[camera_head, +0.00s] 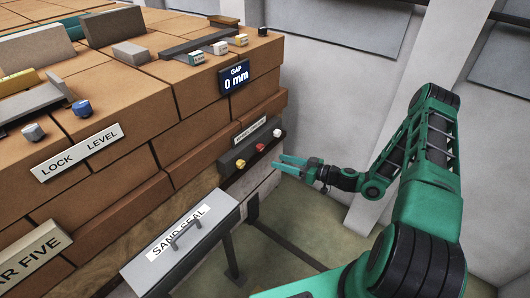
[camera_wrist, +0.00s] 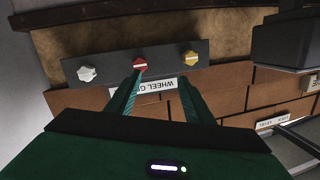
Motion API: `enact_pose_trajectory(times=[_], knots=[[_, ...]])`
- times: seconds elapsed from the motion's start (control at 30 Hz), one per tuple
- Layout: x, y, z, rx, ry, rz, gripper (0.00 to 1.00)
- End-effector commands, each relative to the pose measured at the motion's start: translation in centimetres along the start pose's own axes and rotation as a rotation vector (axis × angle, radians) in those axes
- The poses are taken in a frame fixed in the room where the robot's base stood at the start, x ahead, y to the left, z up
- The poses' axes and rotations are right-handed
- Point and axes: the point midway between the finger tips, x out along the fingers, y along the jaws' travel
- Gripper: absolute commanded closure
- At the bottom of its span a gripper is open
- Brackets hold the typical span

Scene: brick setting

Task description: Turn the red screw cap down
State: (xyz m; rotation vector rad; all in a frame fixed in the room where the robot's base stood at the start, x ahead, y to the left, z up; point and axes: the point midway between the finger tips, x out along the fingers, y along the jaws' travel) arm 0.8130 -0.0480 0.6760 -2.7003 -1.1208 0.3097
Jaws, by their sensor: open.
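The red screw cap (camera_wrist: 139,64) sits in the middle of a dark panel (camera_wrist: 110,63) in the wrist view, with a pale line across its face. In the head view the red cap (camera_head: 260,147) is between a yellow cap and a white cap. My gripper (camera_wrist: 161,80) is open, with nothing seen between its fingers. In the wrist view its left fingertip overlaps the lower edge of the red cap; I cannot tell whether they touch. In the head view my gripper (camera_head: 277,161) points left toward the panel, just right of the caps.
A white cap (camera_wrist: 87,73) and a yellow cap (camera_wrist: 190,57) flank the red one closely. A plate reading "WHEEL G..." (camera_wrist: 158,86) is partly hidden by my fingers. A "GAP 0 mm" display (camera_head: 235,78) is above the panel. A grey "SAND SEAL" box (camera_head: 205,222) stands below left.

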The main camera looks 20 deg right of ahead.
Motion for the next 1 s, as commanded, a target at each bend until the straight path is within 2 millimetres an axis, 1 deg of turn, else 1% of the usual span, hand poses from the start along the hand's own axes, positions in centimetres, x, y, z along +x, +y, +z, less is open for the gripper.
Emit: enact_pose_trajectory(times=[0.03, 0.2, 0.33, 0.43, 0.57, 0.8, 1.0], knots=[[0.0, 0.6, 0.5, 0.007, 0.038, 0.028, 0.53], [-0.2, 2.2, 0.8, 0.006, 0.127, 0.107, 0.53], [-0.3, 2.8, 1.0, 0.005, 0.154, 0.135, 0.53], [0.2, 2.9, 0.9, 0.004, 0.159, 0.138, 0.53], [1.9, 3.1, 0.6, 0.003, 0.157, 0.137, 0.53], [6.1, 3.7, 0.0, 0.002, 0.156, 0.136, 0.53], [8.8, 4.0, -0.5, 0.003, 0.156, 0.135, 0.53]])
